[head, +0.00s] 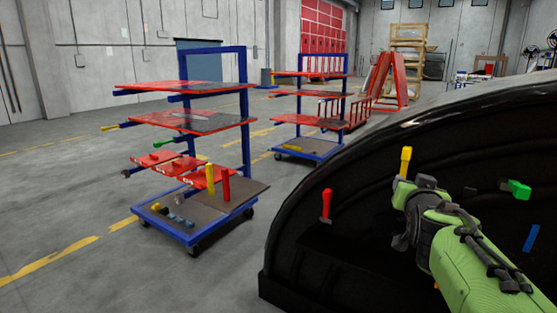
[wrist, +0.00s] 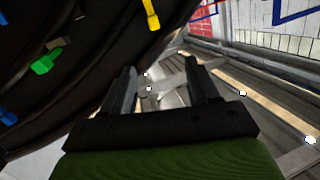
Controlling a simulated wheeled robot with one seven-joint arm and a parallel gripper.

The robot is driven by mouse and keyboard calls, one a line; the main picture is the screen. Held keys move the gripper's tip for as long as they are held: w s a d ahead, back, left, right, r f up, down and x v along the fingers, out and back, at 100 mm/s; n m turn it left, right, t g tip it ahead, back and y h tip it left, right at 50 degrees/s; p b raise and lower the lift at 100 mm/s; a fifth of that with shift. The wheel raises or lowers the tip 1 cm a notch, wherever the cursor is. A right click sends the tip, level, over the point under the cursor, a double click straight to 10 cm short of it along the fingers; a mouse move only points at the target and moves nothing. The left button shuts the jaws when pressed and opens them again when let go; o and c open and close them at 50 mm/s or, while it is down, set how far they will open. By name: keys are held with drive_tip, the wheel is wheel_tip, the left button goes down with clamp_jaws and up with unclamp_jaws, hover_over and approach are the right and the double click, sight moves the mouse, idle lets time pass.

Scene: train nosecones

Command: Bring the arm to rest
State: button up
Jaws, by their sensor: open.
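My gripper (wrist: 162,80) is open in the wrist view, its two dark fingers apart with nothing between them. In the head view my green arm reaches in from the lower right in front of the black nosecone (head: 300,240). The fingers are hard to make out there. The nosecone's dark ribbed inside (wrist: 75,95) fills the left of the wrist view. My gripper appears clear of it.
Yellow (head: 405,162), red (head: 326,205), green (head: 517,189) and blue (head: 531,237) handle-like pieces stick out on the nosecone. A blue cart with red shelves (head: 185,88) stands left, a second cart (head: 312,150) behind. The floor at left is open.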

drive_tip(key=s+a+f+n+g+y, duration=0.25)
drive_tip(key=s+a+f, duration=0.3)
drive_tip(key=s, duration=0.65)
drive_tip(key=s+a+f+n+g+y, duration=0.1)
drive_tip(key=s+a+f+g, duration=0.4)
drive_tip(key=s, duration=0.7)
drive_tip(key=s+a+f+n+g+y, duration=0.2)
drive_tip(key=s+a+f, duration=0.4)
drive_tip(key=s, duration=0.6)
wheel_tip(320, 180, up, 16)
drive_tip(key=d+p, duration=0.1)
drive_tip(key=p, duration=1.5)
drive_tip(key=shift+w, duration=0.2)
drive_tip(key=shift+w, duration=0.1)
